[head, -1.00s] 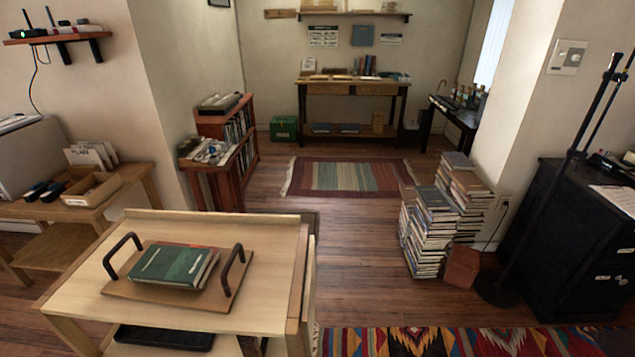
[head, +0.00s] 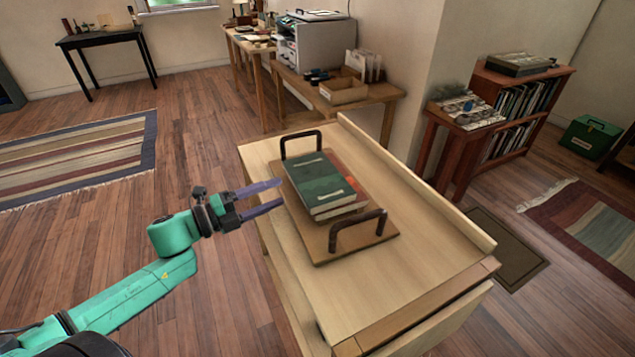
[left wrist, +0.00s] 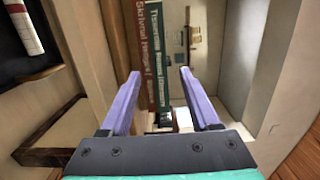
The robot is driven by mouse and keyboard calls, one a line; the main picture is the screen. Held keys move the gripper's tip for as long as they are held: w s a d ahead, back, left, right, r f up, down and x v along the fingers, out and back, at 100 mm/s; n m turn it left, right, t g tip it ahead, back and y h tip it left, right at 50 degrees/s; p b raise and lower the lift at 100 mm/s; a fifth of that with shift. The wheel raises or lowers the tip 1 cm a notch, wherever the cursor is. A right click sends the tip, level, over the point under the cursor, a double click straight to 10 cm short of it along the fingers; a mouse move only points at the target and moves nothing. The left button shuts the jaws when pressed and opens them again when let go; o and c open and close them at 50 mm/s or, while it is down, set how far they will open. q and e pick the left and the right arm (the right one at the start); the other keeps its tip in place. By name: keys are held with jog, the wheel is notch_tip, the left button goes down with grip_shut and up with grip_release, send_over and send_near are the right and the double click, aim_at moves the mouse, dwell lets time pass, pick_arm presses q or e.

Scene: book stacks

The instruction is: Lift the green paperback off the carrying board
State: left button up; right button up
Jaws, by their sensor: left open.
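The green paperback (head: 316,178) lies flat on the wooden carrying board (head: 327,252), on top of at least one other book with a brown-red cover (head: 350,178). The board has two dark handles, one behind (head: 302,137) and one in front (head: 358,229). My left gripper (head: 282,193) is open and empty, its purple fingers pointing at the left side of the book pile. In the left wrist view the green spine (left wrist: 180,50) and a brown-red spine (left wrist: 152,45) show beyond the open fingers (left wrist: 156,90). I cannot tell whether the fingertips touch. My right gripper is not in view.
The board rests on a light wooden cart (head: 415,250) with a raised right edge. A side table (head: 385,95) with a box and a printer (head: 312,40) stand behind. A low bookcase (head: 520,105) is at right. Floor left of the cart is open.

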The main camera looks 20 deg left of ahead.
aim_at(295, 187)
pick_arm(q)
jog(key=shift+x, duration=1)
jog(key=x, duration=0.3)
jog(key=shift+s+d+b, duration=0.1)
jog(key=shift+s+b, duration=0.05)
jog(key=shift+b, duration=0.25)
jog(key=shift+d, duration=0.1)
jog(key=shift+f, duration=0.1)
grip_shut()
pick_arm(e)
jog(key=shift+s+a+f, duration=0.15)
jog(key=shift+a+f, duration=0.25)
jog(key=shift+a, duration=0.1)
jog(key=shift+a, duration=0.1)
